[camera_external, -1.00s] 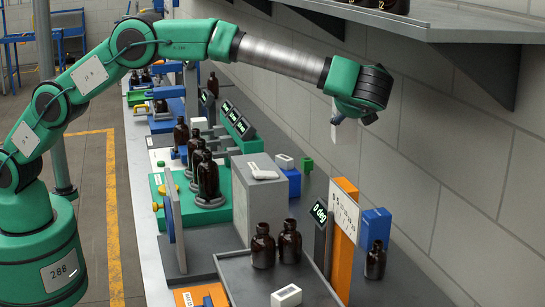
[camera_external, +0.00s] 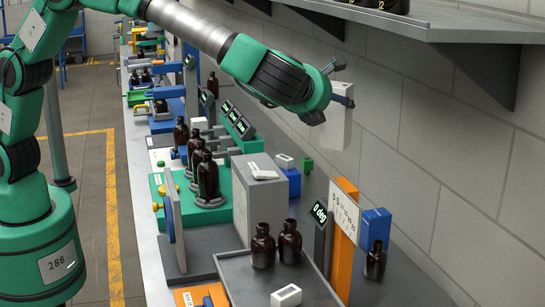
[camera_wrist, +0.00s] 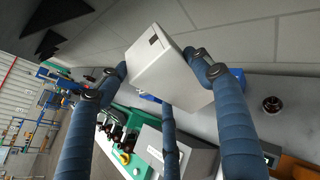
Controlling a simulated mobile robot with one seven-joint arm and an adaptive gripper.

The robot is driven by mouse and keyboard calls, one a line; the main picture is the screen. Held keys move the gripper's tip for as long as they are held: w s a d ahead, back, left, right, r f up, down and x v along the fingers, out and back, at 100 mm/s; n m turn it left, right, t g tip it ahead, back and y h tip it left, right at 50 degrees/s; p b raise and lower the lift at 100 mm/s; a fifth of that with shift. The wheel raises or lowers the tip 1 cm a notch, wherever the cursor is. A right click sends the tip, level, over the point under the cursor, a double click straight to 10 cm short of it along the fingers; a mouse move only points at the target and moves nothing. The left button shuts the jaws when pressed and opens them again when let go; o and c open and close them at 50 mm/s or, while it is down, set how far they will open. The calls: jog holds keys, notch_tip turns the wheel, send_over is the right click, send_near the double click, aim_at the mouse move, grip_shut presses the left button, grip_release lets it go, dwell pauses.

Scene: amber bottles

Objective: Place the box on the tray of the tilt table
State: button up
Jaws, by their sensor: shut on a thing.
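My gripper (camera_external: 330,95) is shut on a white box (camera_external: 338,118) and holds it high in the air near the wall, above the bench. In the wrist view the blue fingers (camera_wrist: 170,80) close around the white box (camera_wrist: 165,65), which looks tilted there. The grey tray (camera_external: 240,280) of the tilt table is at the bottom of the external view, well below and left of my gripper. Two amber bottles (camera_external: 263,247) and a small white block (camera_external: 286,296) stand on it. A "0 deg" display (camera_external: 319,213) and a white angle scale (camera_external: 345,212) stand beside it.
A grey block (camera_external: 258,200) with a white item on top stands behind the tray. An orange post (camera_external: 341,260), a blue block (camera_external: 375,228) and a single amber bottle (camera_external: 375,262) are on its right. A grey shelf (camera_external: 450,22) overhangs the wall at upper right.

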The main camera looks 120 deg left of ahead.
jog(key=s+d+f+m+t+h+p, duration=0.1)
jog(key=s+d+f+m+t, duration=0.2)
jog(key=d, duration=0.6)
jog(key=s+d+f+m+t+h+p, duration=0.1)
jog(key=s+d+m+t+h+p, duration=0.2)
jog(key=s+d, duration=0.45)
jog(key=s+d+f+m+t, duration=0.2)
jog(key=d+m+t, duration=0.15)
jog(key=d, duration=0.65)
jog(key=shift+s+f, duration=0.2)
jog(key=shift+f, duration=2.25)
notch_tip(320, 180, down, 6)
jog(key=shift+f+b, duration=0.15)
jog(key=shift+b, duration=0.2)
jog(key=shift+f, duration=1.85)
jog(key=shift+f+b, duration=0.25)
jog(key=shift+b, duration=0.2)
